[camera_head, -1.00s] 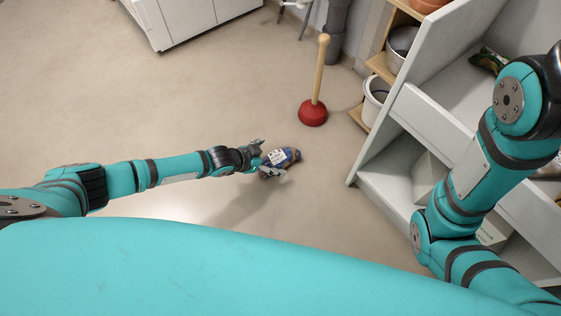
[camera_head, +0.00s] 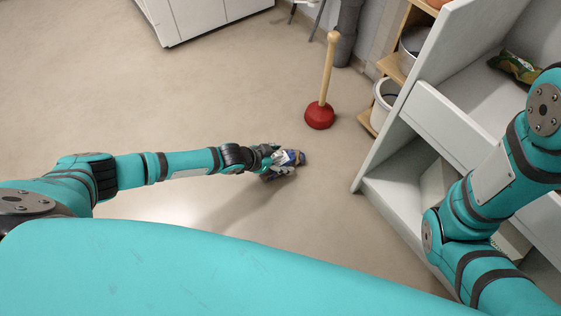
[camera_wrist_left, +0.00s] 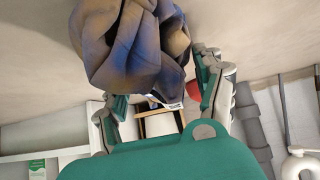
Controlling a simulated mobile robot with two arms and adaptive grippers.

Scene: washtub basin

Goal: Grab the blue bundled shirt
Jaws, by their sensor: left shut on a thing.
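The blue bundled shirt (camera_head: 290,157) is a small crumpled bundle, blue with brownish parts, near the middle of the head view. My left gripper (camera_head: 272,160) reaches it from the left and is shut on it. In the left wrist view the shirt (camera_wrist_left: 130,45) fills the top centre, between the two fingers (camera_wrist_left: 165,95), with a small white tag at its lower edge. I cannot tell whether the bundle touches the floor. My right arm shows at the right of the head view, but its gripper is out of view.
A red plunger (camera_head: 320,116) with a wooden handle stands on the floor behind the shirt. A grey shelf unit (camera_head: 376,160) is at the right, with a white bucket (camera_head: 384,98) beside it. A white cabinet (camera_head: 200,18) is at the back left. The floor (camera_head: 180,100) between is clear.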

